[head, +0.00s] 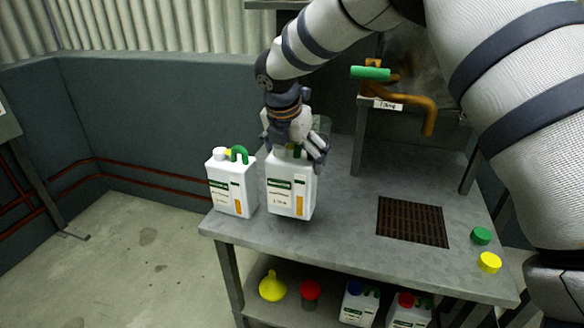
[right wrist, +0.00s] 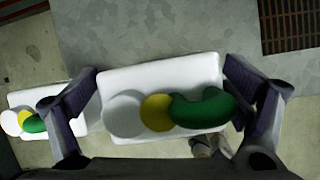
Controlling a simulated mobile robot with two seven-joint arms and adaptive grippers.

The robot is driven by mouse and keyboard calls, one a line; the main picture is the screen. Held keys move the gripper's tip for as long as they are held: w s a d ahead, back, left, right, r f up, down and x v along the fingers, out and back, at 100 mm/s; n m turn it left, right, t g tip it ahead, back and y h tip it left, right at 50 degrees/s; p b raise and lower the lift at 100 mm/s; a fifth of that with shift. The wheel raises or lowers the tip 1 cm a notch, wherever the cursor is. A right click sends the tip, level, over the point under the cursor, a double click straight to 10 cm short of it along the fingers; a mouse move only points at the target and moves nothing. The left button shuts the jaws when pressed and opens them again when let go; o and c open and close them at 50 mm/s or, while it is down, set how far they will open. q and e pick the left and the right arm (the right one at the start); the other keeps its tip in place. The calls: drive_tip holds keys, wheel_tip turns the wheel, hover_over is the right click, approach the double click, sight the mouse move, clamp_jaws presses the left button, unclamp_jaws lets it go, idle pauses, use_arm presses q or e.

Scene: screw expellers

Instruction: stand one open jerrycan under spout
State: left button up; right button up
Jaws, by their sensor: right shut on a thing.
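My right gripper (head: 293,148) is shut on a white jerrycan (head: 291,190), its fingers on both sides of the upper body. The can is upright over the left front of the bench; I cannot tell whether its base touches. In the right wrist view the held jerrycan (right wrist: 160,80) shows a white round top, a yellow round part and a green handle between my fingers. Whether its neck is open is unclear. A second white jerrycan (head: 232,188) with a green handle stands just left. The brown spout (head: 425,108) with a green tap handle (head: 370,73) is further right. My left gripper is out of view.
A rusty grate (head: 412,221) is set in the metal bench (head: 345,235) under the spout. A green cap (head: 481,235) and a yellow cap (head: 489,262) lie right of it. A yellow funnel (head: 272,286) and jerrycans (head: 358,305) are on the lower shelf. The bench between can and grate is clear.

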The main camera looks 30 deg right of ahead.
drive_tip(key=shift+a+x, duration=0.15)
drive_tip(key=shift+x, duration=0.7)
drive_tip(key=shift+a+x, duration=0.15)
drive_tip(key=shift+x, duration=0.7)
drive_tip(key=shift+f, duration=0.2)
drive_tip(key=o, duration=1.6)
drive_tip(key=shift+s+f, duration=0.1)
drive_tip(key=shift+o, duration=0.2)
